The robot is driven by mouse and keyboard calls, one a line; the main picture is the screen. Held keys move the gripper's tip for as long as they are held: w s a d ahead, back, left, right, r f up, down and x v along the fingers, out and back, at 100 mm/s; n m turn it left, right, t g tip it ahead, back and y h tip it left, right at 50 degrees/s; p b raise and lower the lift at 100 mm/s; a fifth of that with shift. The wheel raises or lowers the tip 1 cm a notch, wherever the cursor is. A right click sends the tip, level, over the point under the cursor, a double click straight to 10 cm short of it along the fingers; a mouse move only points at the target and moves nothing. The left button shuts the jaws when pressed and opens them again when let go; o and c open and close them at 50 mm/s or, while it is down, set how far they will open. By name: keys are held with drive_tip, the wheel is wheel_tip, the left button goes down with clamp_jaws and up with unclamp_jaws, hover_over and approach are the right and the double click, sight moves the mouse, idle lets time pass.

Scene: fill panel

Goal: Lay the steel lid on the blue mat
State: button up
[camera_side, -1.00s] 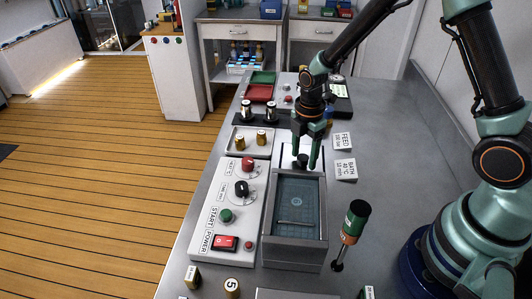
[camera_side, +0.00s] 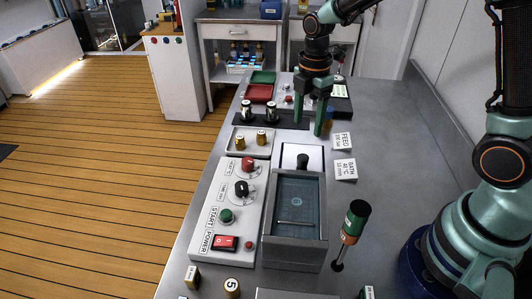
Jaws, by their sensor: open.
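The pale, shiny square plate that looks like the steel lid (camera_side: 291,153) lies flat behind the grey tank. A black knob (camera_side: 302,161) stands up at its front. A thin dark edge shows around the plate; I cannot tell whether this is the blue mat, and no other blue mat is clear. My gripper (camera_side: 309,128) is open and empty, fingers pointing down, behind and above the plate and apart from the knob.
The open grey tank (camera_side: 295,254) has a dark blue-grey inside. A control panel (camera_side: 223,200) with knobs lies left. The bench (camera_side: 390,150) farther right is clear.

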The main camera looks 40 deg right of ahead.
drive_tip(key=s+d+r+m+t, duration=0.1)
drive_tip(key=s+r+m+t, duration=0.4)
drive_tip(key=s+r+m, duration=0.6)
drive_tip(key=r+m, duration=0.1)
drive_tip(key=m, duration=0.6)
drive_tip(key=shift+r+t, duration=0.25)
drive_tip(key=shift+t, duration=0.05)
